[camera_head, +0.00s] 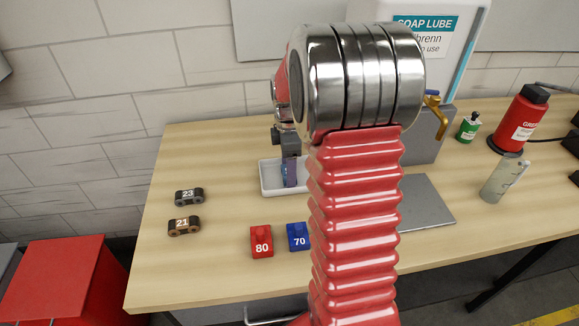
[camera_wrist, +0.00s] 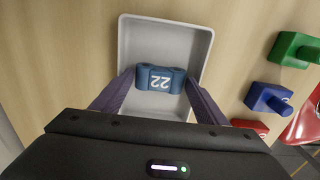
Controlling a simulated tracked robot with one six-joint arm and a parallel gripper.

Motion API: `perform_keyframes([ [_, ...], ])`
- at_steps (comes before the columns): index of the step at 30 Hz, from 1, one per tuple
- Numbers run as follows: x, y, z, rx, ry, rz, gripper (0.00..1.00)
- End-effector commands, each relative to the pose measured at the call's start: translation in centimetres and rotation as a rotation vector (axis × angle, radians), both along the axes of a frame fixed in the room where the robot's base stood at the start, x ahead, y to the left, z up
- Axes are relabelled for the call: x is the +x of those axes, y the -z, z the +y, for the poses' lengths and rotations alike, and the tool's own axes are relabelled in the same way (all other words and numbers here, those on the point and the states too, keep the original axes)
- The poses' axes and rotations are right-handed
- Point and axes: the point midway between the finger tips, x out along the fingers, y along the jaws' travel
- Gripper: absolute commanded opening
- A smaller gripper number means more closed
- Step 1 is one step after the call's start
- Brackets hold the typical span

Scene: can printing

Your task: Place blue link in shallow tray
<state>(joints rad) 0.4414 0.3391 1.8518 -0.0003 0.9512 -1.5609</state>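The blue link (camera_wrist: 160,79), marked 22, is in the wrist view, between the two dark purple fingers of my gripper (camera_wrist: 161,75). The fingertips appear to press on its two ends. The link is over the floor of the shallow white tray (camera_wrist: 207,42), inside its rim; I cannot tell whether it touches the bottom. In the head view my gripper (camera_head: 290,173) points down into the tray (camera_head: 268,186), and my arm hides the tray's right part. The link is mostly hidden there behind the finger.
Links marked 23 (camera_head: 189,197) and 21 (camera_head: 184,226) lie to the left on the table. A red block 80 (camera_head: 261,242) and a blue block 70 (camera_head: 298,237) stand in front. A grey plate (camera_head: 427,203), a green can (camera_head: 468,127) and a red bottle (camera_head: 522,118) are to the right.

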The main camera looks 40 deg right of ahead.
Motion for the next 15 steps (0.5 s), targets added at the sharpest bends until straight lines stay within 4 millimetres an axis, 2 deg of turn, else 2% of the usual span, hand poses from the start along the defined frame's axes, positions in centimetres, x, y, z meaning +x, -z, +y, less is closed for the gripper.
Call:
perform_keyframes([
  [10,0.0,-0.2,0.0,0.0,0.0,-0.001,0.7],
  [15,0.1,-1.5,0.0,-0.001,0.0,-0.003,0.7],
])
